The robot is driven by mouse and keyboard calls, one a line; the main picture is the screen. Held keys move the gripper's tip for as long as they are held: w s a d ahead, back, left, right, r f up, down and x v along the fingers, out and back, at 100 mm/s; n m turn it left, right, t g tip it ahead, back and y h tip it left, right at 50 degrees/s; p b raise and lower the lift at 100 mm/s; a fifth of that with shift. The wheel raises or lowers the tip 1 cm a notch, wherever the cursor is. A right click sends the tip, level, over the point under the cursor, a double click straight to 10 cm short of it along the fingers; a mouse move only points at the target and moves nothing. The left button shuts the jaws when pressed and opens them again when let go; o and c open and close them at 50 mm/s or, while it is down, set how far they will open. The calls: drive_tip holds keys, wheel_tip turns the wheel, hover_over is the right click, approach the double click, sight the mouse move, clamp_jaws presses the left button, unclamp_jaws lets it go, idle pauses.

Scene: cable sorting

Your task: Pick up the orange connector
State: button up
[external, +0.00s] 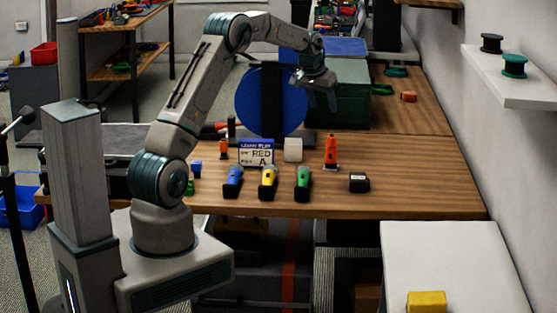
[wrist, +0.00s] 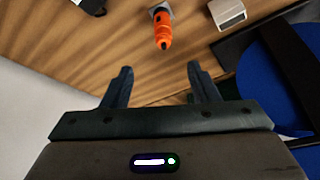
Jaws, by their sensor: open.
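The orange connector (external: 331,153) stands on the wooden table, right of the white block, and has a dark band or marking. In the wrist view the orange connector (wrist: 163,30) shows at the top middle, beyond the fingertips and apart from them. My gripper (external: 324,92) is raised above the back of the table, in front of the green case. In the wrist view my gripper (wrist: 160,72) has its two dark fingers spread, with only bare table showing between them.
Blue (external: 234,182), yellow (external: 268,182) and green (external: 303,183) connectors lie along the front, with a black box (external: 359,182) to their right. A white block (external: 293,150), a label card (external: 256,151) and a blue disc (external: 252,103) stand left of the orange connector.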

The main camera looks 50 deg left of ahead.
sight(332, 136)
drive_tip(key=p+x, duration=0.1)
drive_tip(key=x, duration=0.8)
drive_tip(key=shift+w+a+f+p, duration=0.1)
drive_tip(key=shift+w+a+p, duration=0.15)
drive_tip(key=shift+p, duration=0.1)
drive_tip(key=shift+w+p+x, duration=0.15)
drive_tip(key=shift+p+x, duration=0.4)
drive_tip(key=shift+x, duration=0.75)
drive_tip(key=shift+w+p+x, duration=0.15)
drive_tip(key=shift+p+x, duration=0.35)
drive_tip(key=shift+x, duration=0.8)
drive_tip(key=shift+a+r, duration=0.15)
drive_tip(key=shift+r, duration=0.05)
clamp_jaws()
